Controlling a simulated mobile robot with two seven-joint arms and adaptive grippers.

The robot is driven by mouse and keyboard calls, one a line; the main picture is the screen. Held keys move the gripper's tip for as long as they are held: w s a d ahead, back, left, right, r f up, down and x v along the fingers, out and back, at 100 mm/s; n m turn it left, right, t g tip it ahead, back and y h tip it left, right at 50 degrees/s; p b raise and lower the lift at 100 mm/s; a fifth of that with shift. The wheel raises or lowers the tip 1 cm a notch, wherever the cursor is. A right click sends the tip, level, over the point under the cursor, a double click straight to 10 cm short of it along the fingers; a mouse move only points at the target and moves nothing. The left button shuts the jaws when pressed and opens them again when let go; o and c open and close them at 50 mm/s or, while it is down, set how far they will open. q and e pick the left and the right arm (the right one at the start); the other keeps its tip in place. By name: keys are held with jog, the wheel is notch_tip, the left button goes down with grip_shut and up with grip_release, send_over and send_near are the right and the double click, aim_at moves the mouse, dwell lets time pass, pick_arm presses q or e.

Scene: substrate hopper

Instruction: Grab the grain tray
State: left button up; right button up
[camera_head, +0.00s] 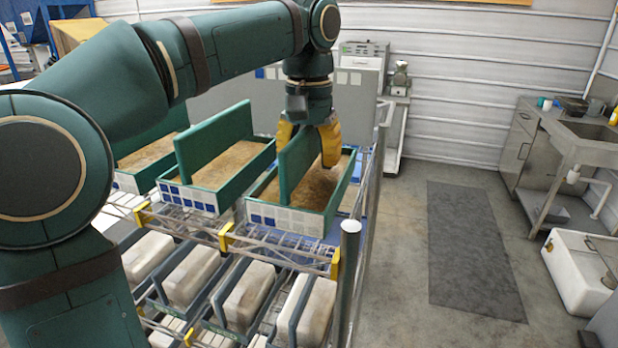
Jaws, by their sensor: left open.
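Green grain trays with brown grain in them stand in a row on the top wire shelf. The rightmost grain tray (285,217) has a white and blue checked front and an upright green divider along its middle. My left gripper (308,150) has yellow fingers and points down over the back part of this tray. Its fingers are open, one on each side of the green divider (293,168). I cannot tell whether they touch it. The middle grain tray (201,198) stands to the left. Another grain tray (148,160) is partly hidden by my left arm. My right gripper does not show.
The wire rack (275,240) has a grey corner post (348,270) at its front right. White blocks (250,292) in grey holders fill the lower shelf. A dark floor mat (468,245) and a steel sink bench (585,140) are at right, with clear floor between rack and mat.

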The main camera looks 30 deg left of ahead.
pick_arm(q)
grip_shut()
jog(key=shift+r, duration=0.1)
